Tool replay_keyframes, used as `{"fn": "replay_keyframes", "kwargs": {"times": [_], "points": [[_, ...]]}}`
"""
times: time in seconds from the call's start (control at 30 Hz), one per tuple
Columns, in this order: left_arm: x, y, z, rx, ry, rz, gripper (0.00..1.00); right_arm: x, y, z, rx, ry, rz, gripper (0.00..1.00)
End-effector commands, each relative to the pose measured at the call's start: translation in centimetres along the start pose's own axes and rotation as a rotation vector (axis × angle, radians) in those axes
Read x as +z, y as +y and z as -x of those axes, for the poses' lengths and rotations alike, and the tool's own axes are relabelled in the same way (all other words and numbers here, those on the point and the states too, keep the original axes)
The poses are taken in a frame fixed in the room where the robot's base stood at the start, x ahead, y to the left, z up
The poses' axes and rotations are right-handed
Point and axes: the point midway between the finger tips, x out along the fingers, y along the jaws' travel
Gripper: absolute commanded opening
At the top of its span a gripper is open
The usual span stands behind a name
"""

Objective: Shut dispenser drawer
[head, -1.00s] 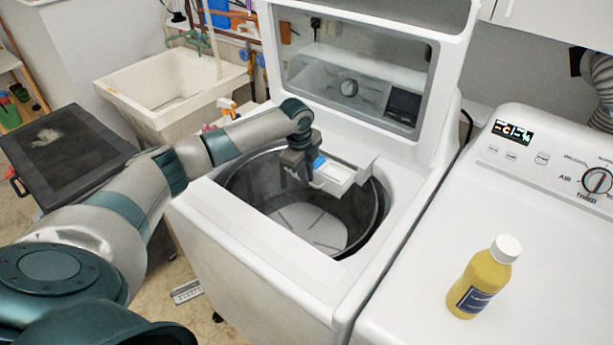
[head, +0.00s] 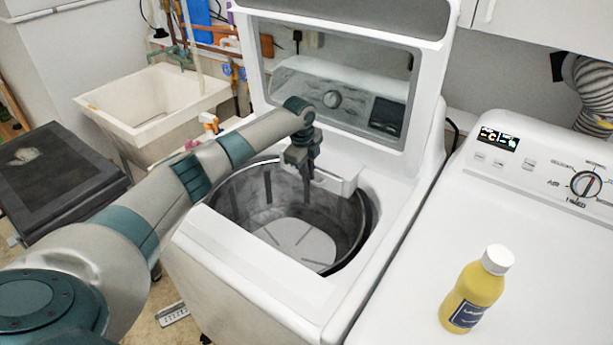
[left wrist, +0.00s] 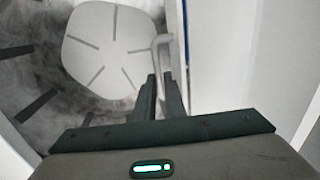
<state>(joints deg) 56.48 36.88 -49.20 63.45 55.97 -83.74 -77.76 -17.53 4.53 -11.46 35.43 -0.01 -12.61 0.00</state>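The dispenser drawer (head: 338,183) is a white box front at the back right inside rim of the top-load washer (head: 255,270). It looks pushed in, with no blue interior showing. My left gripper (head: 308,200) points down over the washer drum, just left of the drawer and in front of it. A white curved edge lies just beyond the fingertips. My right gripper is not in view.
The washer lid (head: 345,30) stands raised behind the drum. A yellow bottle (head: 476,290) with a white cap stands on the dryer (head: 560,250) at right. A utility sink (head: 150,95) is at the back left.

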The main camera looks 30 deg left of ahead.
Motion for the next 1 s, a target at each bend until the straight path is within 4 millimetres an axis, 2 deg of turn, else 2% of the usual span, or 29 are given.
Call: {"fn": "replay_keyframes", "kwargs": {"times": [0.33, 0.67, 0.87, 1.0], "points": [[0.0, -0.2, 0.2, -0.006, 0.0, 0.0, 0.17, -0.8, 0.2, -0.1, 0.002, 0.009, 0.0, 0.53], [0.0, -0.2, 0.5, -0.005, 0.001, 0.0, 0.17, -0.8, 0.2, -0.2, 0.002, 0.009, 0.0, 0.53], [0.1, -0.2, 2.1, -0.006, 0.001, 0.0, 0.17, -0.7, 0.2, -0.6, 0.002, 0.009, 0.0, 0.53], [0.0, -0.2, 4.2, -0.008, 0.001, -0.001, 0.17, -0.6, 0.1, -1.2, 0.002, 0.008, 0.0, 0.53]]}}
